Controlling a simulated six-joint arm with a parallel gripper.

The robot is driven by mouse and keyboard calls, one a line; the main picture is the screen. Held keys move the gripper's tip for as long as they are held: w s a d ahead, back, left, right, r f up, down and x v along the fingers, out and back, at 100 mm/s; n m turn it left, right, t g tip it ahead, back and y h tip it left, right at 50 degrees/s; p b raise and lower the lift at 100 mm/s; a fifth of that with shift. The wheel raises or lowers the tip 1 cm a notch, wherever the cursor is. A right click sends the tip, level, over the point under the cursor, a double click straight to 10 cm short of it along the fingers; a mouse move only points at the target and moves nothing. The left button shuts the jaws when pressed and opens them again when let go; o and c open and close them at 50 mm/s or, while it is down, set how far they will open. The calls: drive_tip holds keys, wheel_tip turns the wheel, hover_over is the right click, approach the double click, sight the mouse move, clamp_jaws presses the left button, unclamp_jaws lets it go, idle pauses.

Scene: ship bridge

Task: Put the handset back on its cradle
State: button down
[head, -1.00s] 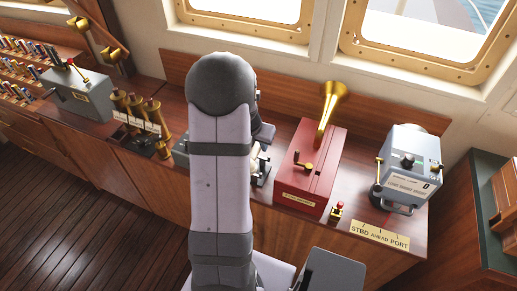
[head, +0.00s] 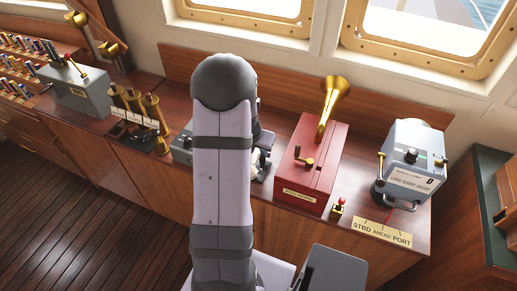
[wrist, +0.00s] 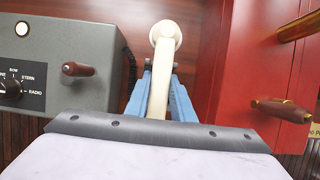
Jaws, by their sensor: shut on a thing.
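The cream handset (wrist: 165,38) stands out ahead of my gripper in the wrist view, its round end farthest away and its straight grip running back towards me. My gripper (wrist: 160,80) has its blue fingers on either side of the grip and is shut on it. In the head view my arm covers most of the gripper, and only a small cream part of the handset (head: 255,158) shows beside it. I cannot make out the cradle in either view; it may be hidden behind my arm or the handset.
A grey box (wrist: 75,55) with a selector knob and a brown-handled crank is close on the left.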

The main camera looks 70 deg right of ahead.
drive_tip(key=shift+f+b, duration=2)
drive_tip(key=shift+b, duration=0.05)
drive_tip(key=c, duration=1.4)
unclamp_jaws()
drive_tip(key=shift+c, duration=0.2)
drive_tip(key=shift+f, duration=0.1)
drive_tip(key=shift+p+v, duration=0.65)
drive_tip(key=shift+v, duration=3.05)
